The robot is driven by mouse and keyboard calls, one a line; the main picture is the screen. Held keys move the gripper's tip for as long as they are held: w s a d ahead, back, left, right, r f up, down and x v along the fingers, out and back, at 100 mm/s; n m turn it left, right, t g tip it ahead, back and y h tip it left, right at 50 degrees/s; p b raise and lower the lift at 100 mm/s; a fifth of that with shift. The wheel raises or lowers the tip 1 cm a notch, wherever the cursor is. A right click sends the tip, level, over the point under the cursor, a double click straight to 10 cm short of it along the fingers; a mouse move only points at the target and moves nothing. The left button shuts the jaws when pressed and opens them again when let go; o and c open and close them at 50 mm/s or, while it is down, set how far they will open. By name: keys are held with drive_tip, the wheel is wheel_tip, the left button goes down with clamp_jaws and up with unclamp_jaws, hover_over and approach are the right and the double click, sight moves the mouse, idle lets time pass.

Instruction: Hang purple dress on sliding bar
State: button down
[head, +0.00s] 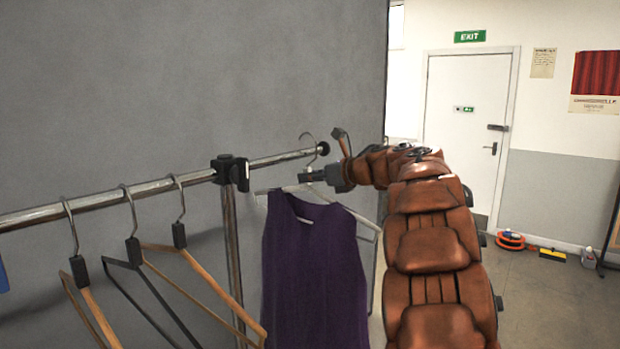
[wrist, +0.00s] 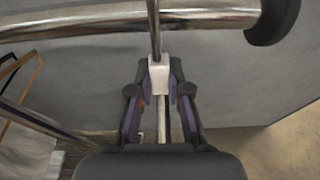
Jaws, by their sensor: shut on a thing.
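The purple dress (head: 312,265) hangs upright from a pale hanger (head: 366,222) in the head view. My gripper (head: 314,177) is shut on the white neck of this hanger, which also shows between the fingers in the wrist view (wrist: 159,78). The sliding bar (head: 280,158) is the metal end section right of the black clamp, ending in a black cap. The hanger's metal hook (head: 306,138) is at this bar, close to the cap. In the wrist view the hook wire crosses in front of the bar (wrist: 205,14). The hook's top is out of that view, so I cannot tell whether it rests on the bar.
Several empty hangers (head: 183,250) hang on the rail (head: 95,204) to the left. The black clamp (head: 231,172) and upright post (head: 231,245) stand between them and the dress. A grey wall (head: 180,80) is behind the rail. Open floor (head: 540,300) lies to the right.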

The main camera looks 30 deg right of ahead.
sight(314, 188)
drive_tip(key=shift+f+b, duration=1.7)
drive_tip(key=shift+b, duration=0.2)
drive_tip(key=shift+r, duration=0.1)
drive_tip(key=c, duration=1)
unclamp_jaws()
drive_tip(key=shift+c, duration=0.2)
drive_tip(key=v, duration=1.1)
drive_tip(key=shift+s+d, duration=0.15)
drive_tip(key=shift+s, duration=0.3)
